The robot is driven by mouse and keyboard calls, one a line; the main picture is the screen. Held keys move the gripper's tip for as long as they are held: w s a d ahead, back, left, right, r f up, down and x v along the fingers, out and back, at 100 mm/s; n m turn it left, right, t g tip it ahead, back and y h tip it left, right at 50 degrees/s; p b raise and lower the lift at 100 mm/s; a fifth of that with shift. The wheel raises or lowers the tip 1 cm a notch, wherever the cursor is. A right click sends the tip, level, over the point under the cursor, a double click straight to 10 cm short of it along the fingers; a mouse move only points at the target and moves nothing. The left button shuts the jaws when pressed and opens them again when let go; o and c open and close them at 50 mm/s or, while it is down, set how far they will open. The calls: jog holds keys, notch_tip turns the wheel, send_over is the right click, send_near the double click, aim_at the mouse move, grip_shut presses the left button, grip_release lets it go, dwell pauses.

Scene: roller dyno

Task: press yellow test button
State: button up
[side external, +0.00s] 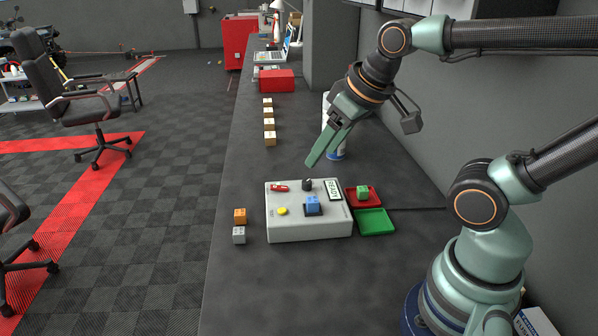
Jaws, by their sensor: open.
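The yellow test button (282,211) is a small round button on the top face of a light grey box (308,231), near its left front. The box stands on the dark table. It also bears a red part (279,188), a black knob (307,185), a small label panel (332,189) and a blue cube on a dark socket (312,204). My gripper (312,163) is above and behind the box, pointing down to the left, apart from the button. Its jaws are open with nothing seen between them; the fingers overlap in this view.
A red tray (373,200) holding a green cube (362,192) and an empty green tray (375,222) sit right of the box. Orange (240,216) and grey (239,235) cubes stand at its left. Several tan blocks (269,125) line the table behind. The front table is clear.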

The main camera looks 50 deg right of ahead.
grip_shut()
dwell(1.5)
